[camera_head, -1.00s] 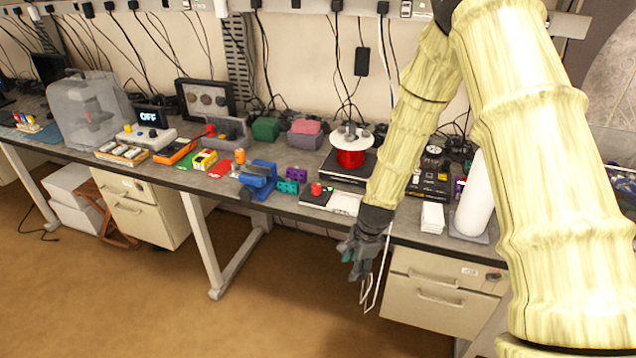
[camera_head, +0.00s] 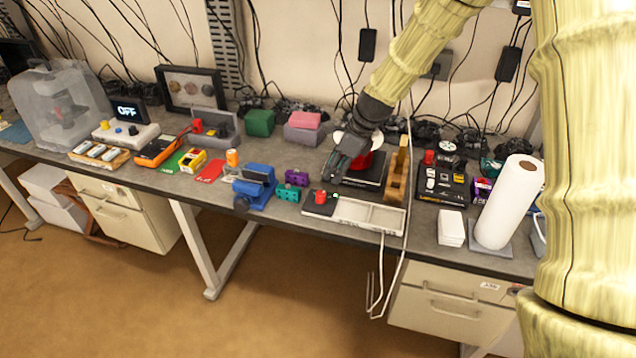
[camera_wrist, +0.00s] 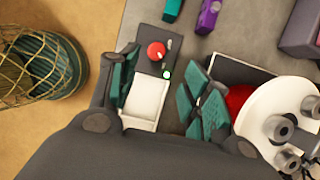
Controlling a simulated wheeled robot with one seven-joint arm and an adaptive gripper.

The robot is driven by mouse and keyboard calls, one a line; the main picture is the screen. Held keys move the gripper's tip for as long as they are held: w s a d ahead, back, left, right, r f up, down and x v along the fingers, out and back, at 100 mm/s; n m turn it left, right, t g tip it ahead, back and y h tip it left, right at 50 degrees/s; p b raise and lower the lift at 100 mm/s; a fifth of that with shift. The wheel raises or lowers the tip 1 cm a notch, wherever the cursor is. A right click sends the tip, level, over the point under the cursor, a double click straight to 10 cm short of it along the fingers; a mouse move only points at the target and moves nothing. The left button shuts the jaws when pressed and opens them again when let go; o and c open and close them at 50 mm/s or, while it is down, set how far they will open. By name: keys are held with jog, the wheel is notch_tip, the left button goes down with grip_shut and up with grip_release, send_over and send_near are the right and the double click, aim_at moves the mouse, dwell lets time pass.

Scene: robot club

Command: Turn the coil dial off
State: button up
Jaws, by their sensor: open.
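A red round dial (camera_head: 320,196) sits on a small dark panel at the front of the bench, and it also shows in the wrist view (camera_wrist: 156,51). A bright green dot (camera_wrist: 166,75) shows near the panel's edge. A white tray (camera_head: 352,212) adjoins the panel. The red coil (camera_wrist: 238,98) with a white disc top (camera_wrist: 270,112) stands behind, partly hidden by my gripper in the head view. My gripper (camera_head: 338,165) is open and empty above the bench, in front of the coil. In the wrist view its teal fingers (camera_wrist: 165,95) stand apart, with the panel and tray between and below them.
A blue vise (camera_head: 256,185) and teal and purple blocks (camera_head: 288,190) lie left of the dial. A wooden piece (camera_head: 398,178) and a paper roll (camera_head: 508,200) stand to the right. A box with a display reading OFF (camera_head: 128,111) is far left.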

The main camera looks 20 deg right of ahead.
jog(key=p, duration=0.2)
send_over(322, 193)
jog(key=d, duration=0.2)
jog(key=f, duration=0.4)
jog(key=shift+s+f, duration=0.35)
jog(key=shift+f, duration=0.05)
jog(key=shift+s+a+f, duration=0.1)
jog(key=shift+a+f, duration=0.25)
jog(key=shift+f, duration=0.25)
jog(key=shift+p+x, duration=0.6)
jog(key=shift+x, duration=1.15)
jog(key=c, duration=1)
